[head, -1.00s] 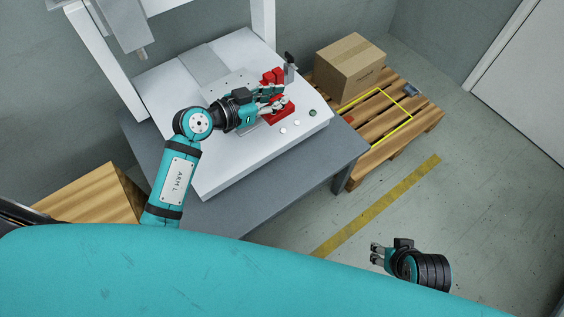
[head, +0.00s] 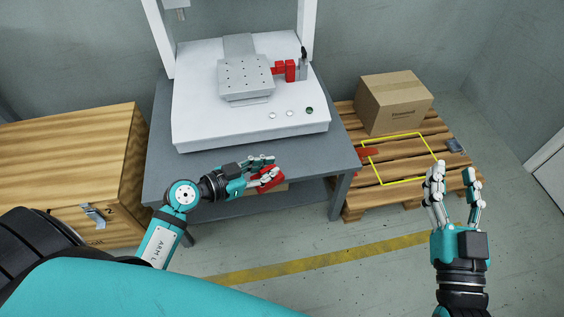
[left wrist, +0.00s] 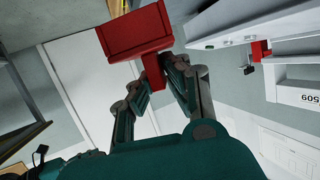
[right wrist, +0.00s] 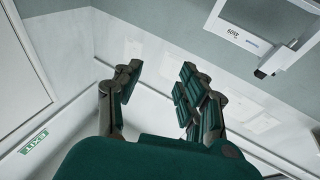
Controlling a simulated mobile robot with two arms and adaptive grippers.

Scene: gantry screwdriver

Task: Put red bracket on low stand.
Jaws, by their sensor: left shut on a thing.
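My left gripper (head: 264,170) is shut on the red bracket (head: 270,181) and holds it in front of the grey table's front edge, clear of the machine. In the left wrist view the bracket (left wrist: 135,34) shows its broad red face beyond the fingers, with a narrower red part between the fingertips. My right gripper (head: 454,176) is open and empty at the right, in front of the wooden pallet. In the right wrist view its fingers (right wrist: 158,85) are apart with nothing between them. The low pallet (head: 382,172) carries a yellow square outline; I cannot tell whether it is the low stand.
The white machine (head: 200,110) stands on the grey table (head: 165,165), with a red clamp (head: 285,70) beside its plate. A cardboard box (head: 393,106) and a small dark item (head: 456,145) sit on the pallet. A wooden cabinet (head: 70,165) is at left.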

